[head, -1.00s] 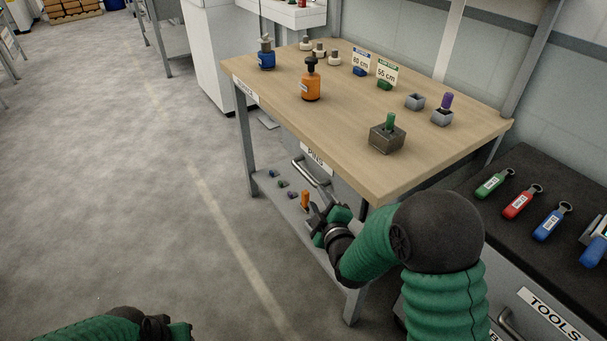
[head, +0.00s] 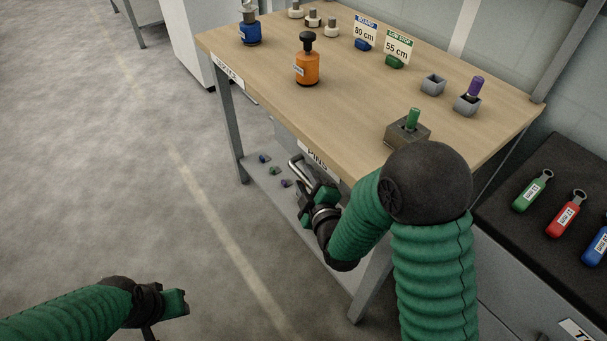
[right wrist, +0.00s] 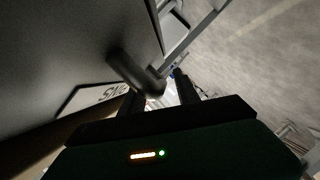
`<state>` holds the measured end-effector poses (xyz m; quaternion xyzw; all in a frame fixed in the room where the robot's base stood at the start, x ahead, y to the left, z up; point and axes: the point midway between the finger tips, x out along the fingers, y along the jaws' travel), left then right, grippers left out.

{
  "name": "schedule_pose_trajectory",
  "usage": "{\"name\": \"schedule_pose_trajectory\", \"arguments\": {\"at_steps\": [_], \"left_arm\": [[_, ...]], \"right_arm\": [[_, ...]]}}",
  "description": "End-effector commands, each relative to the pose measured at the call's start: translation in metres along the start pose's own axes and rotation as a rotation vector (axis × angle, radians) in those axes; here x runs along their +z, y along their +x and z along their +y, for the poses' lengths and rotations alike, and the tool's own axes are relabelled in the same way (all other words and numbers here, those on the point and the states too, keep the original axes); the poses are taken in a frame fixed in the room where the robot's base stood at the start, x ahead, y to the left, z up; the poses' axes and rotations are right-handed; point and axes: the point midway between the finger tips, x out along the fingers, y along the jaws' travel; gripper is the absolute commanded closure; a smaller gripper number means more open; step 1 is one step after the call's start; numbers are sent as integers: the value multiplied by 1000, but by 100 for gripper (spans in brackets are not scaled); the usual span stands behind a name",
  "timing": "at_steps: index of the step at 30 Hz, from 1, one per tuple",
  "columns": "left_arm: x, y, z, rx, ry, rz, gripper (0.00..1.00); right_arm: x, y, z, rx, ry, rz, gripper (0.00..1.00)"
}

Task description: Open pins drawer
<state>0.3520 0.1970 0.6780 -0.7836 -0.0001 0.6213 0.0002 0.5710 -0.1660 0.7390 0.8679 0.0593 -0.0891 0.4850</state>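The pins drawer is under the wooden bench top, with a white PINS label (head: 318,155) on its front. Its metal bar handle (head: 298,168) is below and left of the label. My right gripper (head: 308,182) is at the handle. In the right wrist view the handle (right wrist: 134,74) reaches into the gap between the two spread dark fingers (right wrist: 162,95); I cannot tell whether they touch it. The label (right wrist: 105,95) shows there beside the handle. The drawer looks closed. My left gripper (head: 176,303) is low at the left, over the floor, away from the bench; its fingers are unclear.
The bench top (head: 365,100) holds an orange bottle (head: 307,66), a blue bottle (head: 250,31) and a grey block with a green pin (head: 408,130). A lower shelf (head: 263,185) carries small pins. A black-topped tool cabinet (head: 500,205) stands right. Floor at left is clear.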

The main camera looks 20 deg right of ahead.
Motion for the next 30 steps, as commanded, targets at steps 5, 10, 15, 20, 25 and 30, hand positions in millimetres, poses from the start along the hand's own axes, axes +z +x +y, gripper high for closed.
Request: {"name": "schedule_pose_trajectory", "arguments": {"at_steps": [5, 10, 15, 20, 25, 30], "left_arm": [[0, 0, 0, 0, 0, 0, 64], [0, 0, 0, 0, 0, 0, 64], [0, 0, 0, 0, 0, 0, 64], [0, 0, 0, 0, 0, 0, 64], [0, 0, 0, 0, 0, 0, 64], [0, 0, 0, 0, 0, 0, 64]], "right_arm": [[0, 1, 0, -1, 0, -1, 74], [0, 1, -1, -2, 0, -1, 96], [1, 1, -1, -3, 0, -1, 100], [1, 1, -2, -4, 0, -2, 100], [1, 1, -2, -5, 0, -3, 100], [1, 1, -2, -6, 0, -3, 100]]}}
